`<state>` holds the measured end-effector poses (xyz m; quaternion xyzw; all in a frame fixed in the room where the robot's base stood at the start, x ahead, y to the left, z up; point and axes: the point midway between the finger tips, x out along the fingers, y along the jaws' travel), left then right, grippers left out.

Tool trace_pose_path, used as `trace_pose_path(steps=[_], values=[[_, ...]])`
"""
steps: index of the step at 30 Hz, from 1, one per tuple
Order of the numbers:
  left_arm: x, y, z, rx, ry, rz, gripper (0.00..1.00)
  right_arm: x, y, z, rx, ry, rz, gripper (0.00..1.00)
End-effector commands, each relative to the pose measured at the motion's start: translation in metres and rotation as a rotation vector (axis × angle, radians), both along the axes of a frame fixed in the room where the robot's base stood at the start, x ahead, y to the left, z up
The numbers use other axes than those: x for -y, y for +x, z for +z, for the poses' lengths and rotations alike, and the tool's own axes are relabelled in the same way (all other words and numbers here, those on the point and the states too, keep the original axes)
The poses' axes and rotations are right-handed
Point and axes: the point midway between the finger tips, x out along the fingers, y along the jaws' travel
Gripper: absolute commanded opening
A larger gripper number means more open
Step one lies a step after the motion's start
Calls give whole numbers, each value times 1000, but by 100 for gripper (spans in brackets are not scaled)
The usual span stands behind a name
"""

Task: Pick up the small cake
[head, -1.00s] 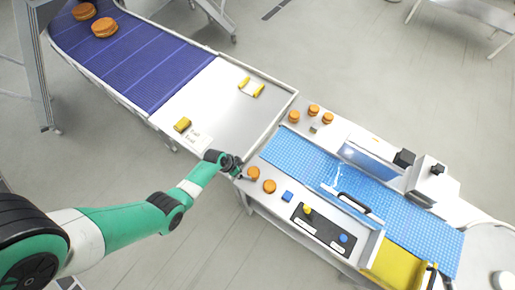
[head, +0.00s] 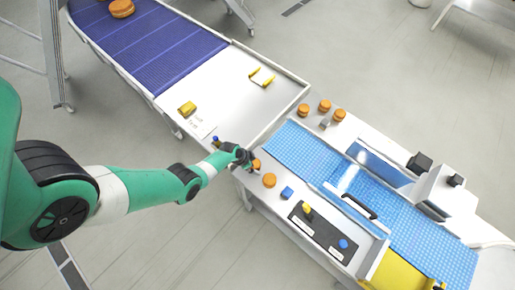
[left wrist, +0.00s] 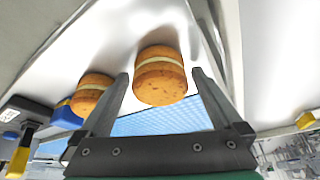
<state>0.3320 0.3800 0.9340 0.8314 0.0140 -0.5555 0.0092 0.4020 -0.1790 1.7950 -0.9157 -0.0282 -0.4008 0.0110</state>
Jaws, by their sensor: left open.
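A small round cake (left wrist: 160,78), orange-brown with a pale filling band, stands on the white work surface between the two open fingers of my left gripper (left wrist: 160,90) in the left wrist view. In the head view my left gripper (head: 248,157) is beside this cake (head: 256,165) and partly covers it. Whether the fingers touch it cannot be told. A second small cake (head: 269,180) stands just to its right; it also shows left of the fingers in the left wrist view (left wrist: 92,93). My right gripper is not in view.
Three more small cakes (head: 325,106) stand beyond the blue belt (head: 300,150). A blue block (head: 287,193) and a dark control panel (head: 318,230) lie along the near edge. A large cake (head: 122,8) sits on the purple conveyor (head: 150,45).

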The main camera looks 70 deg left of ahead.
Motion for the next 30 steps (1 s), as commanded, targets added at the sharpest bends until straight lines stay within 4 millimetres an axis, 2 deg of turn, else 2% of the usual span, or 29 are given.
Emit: trace_pose_path(steps=[3,11,19,23,26,30], values=[[0,0,2,0,0,0,100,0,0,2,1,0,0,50],[0,0,2,0,0,0,53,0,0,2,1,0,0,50],[0,0,3,1,0,0,52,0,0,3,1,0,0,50],[1,1,11,1,0,-2,52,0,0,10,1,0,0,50],[2,2,22,1,0,-4,52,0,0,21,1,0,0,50],[6,3,49,1,0,-12,52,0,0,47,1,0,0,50]])
